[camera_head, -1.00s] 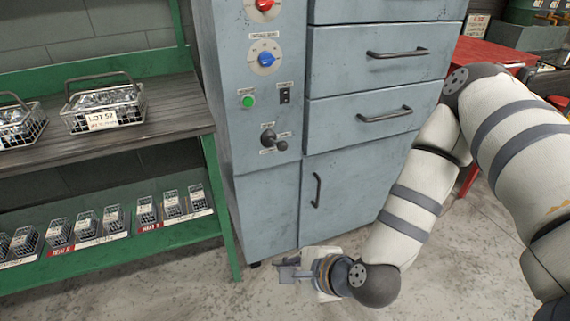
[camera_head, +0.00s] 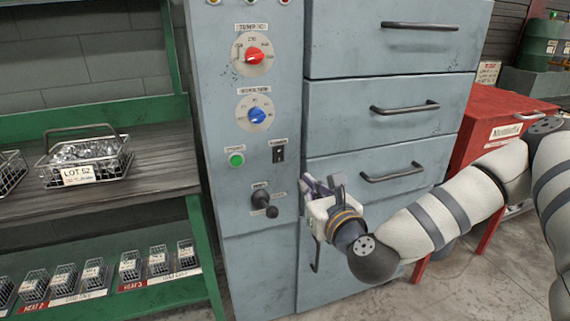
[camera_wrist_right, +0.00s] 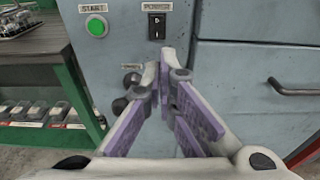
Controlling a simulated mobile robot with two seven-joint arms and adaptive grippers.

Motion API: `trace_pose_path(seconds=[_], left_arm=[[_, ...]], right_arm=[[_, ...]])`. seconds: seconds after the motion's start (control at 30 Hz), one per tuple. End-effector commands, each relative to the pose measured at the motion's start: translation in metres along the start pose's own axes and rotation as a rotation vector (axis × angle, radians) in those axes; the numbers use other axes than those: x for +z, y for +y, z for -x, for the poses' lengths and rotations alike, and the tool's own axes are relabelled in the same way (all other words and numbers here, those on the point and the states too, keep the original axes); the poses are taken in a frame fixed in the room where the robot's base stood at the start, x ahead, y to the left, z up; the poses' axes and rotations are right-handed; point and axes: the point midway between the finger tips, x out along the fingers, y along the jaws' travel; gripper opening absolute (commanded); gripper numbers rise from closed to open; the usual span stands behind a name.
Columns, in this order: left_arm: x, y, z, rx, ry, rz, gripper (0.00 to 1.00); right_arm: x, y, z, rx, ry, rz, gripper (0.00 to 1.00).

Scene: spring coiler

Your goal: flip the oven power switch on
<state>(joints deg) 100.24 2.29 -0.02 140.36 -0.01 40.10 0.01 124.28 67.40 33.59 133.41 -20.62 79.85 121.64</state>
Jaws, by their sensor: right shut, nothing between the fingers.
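The power switch (camera_head: 278,154) is a small black rocker on the grey oven's front panel, right of the green START button (camera_head: 236,160). It also shows in the right wrist view (camera_wrist_right: 157,26), upright under a POWER label. My right gripper (camera_head: 319,184) is in front of the oven, below and to the right of the switch. Its purple-padded fingers (camera_wrist_right: 168,72) are shut and empty, with their tips below the switch in the wrist view. The tips appear apart from the switch. My left gripper is in neither view.
A dark lever knob (camera_head: 264,203) sticks out below the switch, left of my gripper. Red (camera_head: 254,55) and blue (camera_head: 257,115) dials sit above. Drawer handles (camera_head: 392,172) protrude on the right. A green shelf (camera_head: 150,107) with wire baskets stands left, a red cabinet (camera_head: 490,112) right.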

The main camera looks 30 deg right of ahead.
Motion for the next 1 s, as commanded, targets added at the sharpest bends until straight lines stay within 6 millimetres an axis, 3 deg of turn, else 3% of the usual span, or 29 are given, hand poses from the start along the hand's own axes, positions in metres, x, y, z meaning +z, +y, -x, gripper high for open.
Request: trace_pose_path(seconds=[0.17,0.6,0.8,1.0], left_arm=[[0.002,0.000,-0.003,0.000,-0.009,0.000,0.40],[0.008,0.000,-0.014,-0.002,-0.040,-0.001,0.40],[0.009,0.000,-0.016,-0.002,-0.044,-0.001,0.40],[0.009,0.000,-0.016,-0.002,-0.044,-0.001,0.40]], right_arm=[[-0.001,0.001,-0.026,0.001,0.000,0.004,0.00],[-0.002,0.001,-0.117,0.001,0.001,0.005,0.00],[-0.001,0.001,-0.136,0.001,0.001,0.003,0.00],[0.000,0.001,-0.138,0.002,0.001,0.001,0.00]])
